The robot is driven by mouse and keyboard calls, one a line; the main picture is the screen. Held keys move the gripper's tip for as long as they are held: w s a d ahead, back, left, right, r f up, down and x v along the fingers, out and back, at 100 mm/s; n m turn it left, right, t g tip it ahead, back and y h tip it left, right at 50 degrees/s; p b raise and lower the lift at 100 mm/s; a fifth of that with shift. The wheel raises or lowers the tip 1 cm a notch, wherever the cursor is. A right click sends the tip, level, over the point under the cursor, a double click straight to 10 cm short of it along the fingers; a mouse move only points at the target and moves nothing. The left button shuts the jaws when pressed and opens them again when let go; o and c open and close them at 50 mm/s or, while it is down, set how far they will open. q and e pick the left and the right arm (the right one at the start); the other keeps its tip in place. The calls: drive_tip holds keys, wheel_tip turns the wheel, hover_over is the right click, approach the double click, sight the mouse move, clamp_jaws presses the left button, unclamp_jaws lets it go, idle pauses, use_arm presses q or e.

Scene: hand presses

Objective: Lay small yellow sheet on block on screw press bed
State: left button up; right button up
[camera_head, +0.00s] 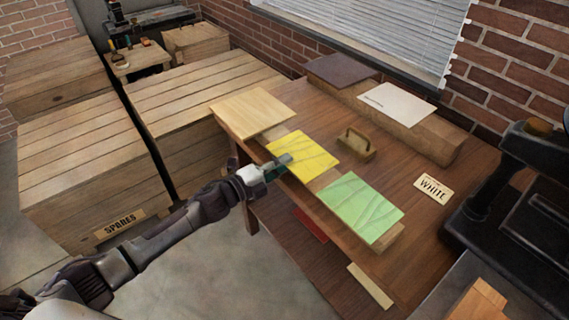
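A small yellow sheet (305,152) with faint grey lines lies on a wooden support at the left edge of the brown table. My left gripper (284,160) is at the sheet's lower-left edge; its fingertips overlap the sheet. I cannot tell whether the fingers are shut on it. A black press (520,215) stands at the right, cut off by the frame. A wooden block (478,301) shows at the bottom right, near the press; only part of it is in view. My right gripper is not in view.
A green sheet (361,208) and a pale wooden board (253,112) lie either side of the yellow one. A handled wooden block (355,144), a "WHITE" label (433,190) and a raised shelf with a white sheet (397,103) stand on the table (385,175). Crates (90,165) fill the left.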

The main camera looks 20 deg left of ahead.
use_arm(q)
drive_tip(key=shift+c, duration=0.4)
clamp_jaws()
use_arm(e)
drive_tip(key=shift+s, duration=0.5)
use_arm(q)
wheel_tip(320, 180, up, 3)
drive_tip(key=p, duration=0.3)
drive_tip(key=shift+r, duration=0.15)
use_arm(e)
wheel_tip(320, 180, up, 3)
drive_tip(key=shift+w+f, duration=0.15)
